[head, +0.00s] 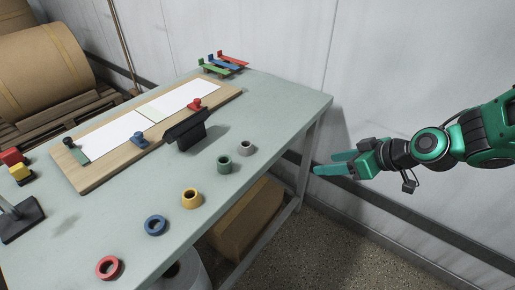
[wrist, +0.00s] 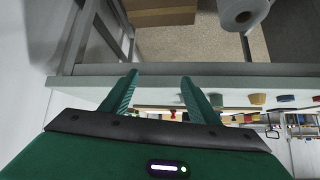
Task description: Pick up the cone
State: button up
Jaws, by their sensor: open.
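No single thing stands out plainly as a cone. A row of small hollow cups or rings stands on the table in the head view: red (head: 109,268), blue (head: 155,225), yellow (head: 191,198), green (head: 224,165) and grey (head: 245,148). In the wrist view, which is upside down, the yellow one (wrist: 257,99) looks tapered, with the blue one (wrist: 286,98) beside it. My gripper (head: 325,163) is open and empty, off the table's right end, apart from all the cups. Its fingers (wrist: 159,82) point toward the table edge in the wrist view.
The table (head: 120,215) carries a wooden board (head: 100,178) with white sheets, a black tool (head: 186,131) and coloured clips (head: 225,62) at the back. A cardboard box (head: 245,218) sits below. A wall (head: 410,60) runs behind. Table surface around the cups is clear.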

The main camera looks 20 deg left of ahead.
aim_at(243, 143)
jog(key=a+t+y, duration=0.1)
jog(key=a, duration=0.5)
jog(key=a+t+y, duration=0.1)
jog(key=a+y, duration=0.1)
jog(key=a, duration=0.4)
jog(key=a+n+t+y, duration=0.1)
jog(key=a+y, duration=0.1)
jog(key=a, duration=0.4)
jog(key=shift+s+a+f, duration=0.1)
jog(key=shift+a, duration=0.3)
jog(key=shift+w+a+f+m+t, duration=0.2)
jog(key=shift+a+f+m+t, duration=0.15)
jog(key=shift+a, duration=0.2)
jog(key=shift+x, duration=4.95)
jog(key=shift+a, duration=0.35)
jog(key=c, duration=1.1)
